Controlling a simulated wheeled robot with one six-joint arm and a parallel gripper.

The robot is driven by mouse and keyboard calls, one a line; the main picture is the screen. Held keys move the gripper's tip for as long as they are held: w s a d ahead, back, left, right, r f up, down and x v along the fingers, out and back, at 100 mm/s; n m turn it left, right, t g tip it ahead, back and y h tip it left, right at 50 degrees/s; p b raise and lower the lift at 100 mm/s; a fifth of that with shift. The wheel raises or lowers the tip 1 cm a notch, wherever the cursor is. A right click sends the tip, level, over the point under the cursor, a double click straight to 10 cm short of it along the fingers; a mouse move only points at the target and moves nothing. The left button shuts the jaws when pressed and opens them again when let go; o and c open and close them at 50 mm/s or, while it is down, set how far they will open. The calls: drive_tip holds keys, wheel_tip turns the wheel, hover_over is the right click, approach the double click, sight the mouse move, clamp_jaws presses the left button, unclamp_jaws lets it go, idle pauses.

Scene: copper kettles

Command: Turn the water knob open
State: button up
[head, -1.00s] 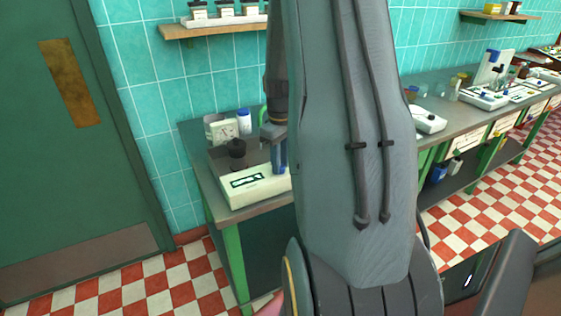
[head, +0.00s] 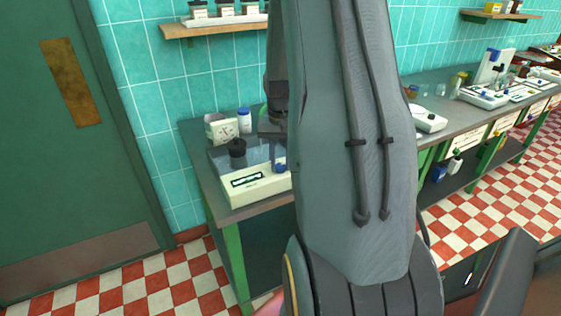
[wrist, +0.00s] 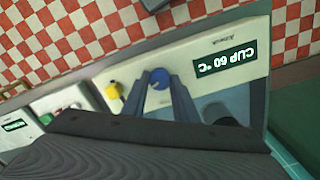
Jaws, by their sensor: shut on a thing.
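In the head view the knob (head: 280,167) shows at the right end of the machine's front (head: 250,192), close to my arm. My wrist shows above it, but my fingertips are hard to make out there. The knob's exact turn angle cannot be told.
A black-topped item (head: 237,150) stands on the machine. A white box (head: 221,128) and a blue-capped bottle (head: 244,120) are behind it. A yellow knob (wrist: 114,91) lies left of my fingers in the wrist view. My arm hides the middle of the bench.

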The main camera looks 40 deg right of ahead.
sight(281, 165)
drive_tip(key=shift+m, duration=1.6)
drive_tip(key=shift+r, duration=0.1)
drive_tip(key=o, duration=1.1)
drive_tip(key=shift+c, duration=0.2)
drive_tip(key=shift+r+b, duration=1.15)
drive_tip(key=shift+r, duration=2.7)
